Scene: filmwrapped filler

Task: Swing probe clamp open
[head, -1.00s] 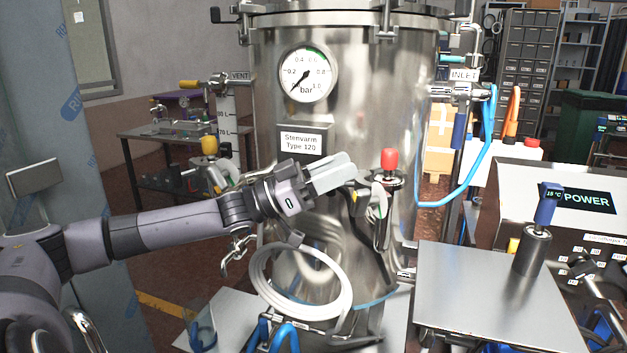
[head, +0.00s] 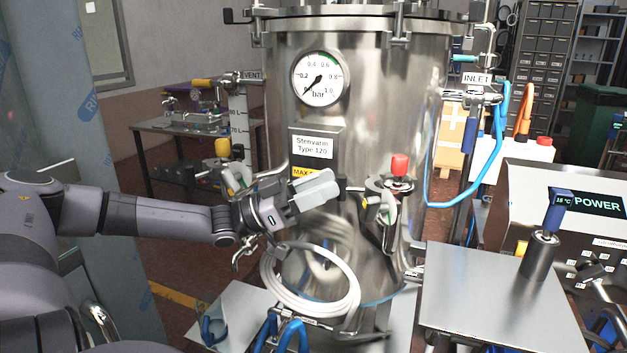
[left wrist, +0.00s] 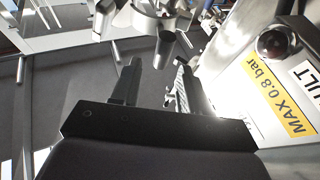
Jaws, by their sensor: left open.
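My left gripper (head: 322,188) is in front of the steel tank (head: 400,110), below its type label. Its fingers are apart and nothing shows between them. To its right a clamp-like fitting (head: 385,200) with hanging metal parts sits on the tank under a red cap (head: 399,165); I cannot tell for certain that it is the probe clamp. In the left wrist view, my open fingers (left wrist: 157,75) point toward a blurred metal fitting (left wrist: 158,20), apparently apart from it. A blue-handled probe (head: 556,210) with a temperature display stands in a metal holder (head: 540,256). My right gripper is out of view.
A coiled white hose (head: 310,282) hangs low on the tank. A yellow-capped fitting (head: 223,150) is left of my gripper. A bare metal plate (head: 480,300) and the power unit (head: 580,225) stand at right. A pressure gauge (head: 319,80) is above.

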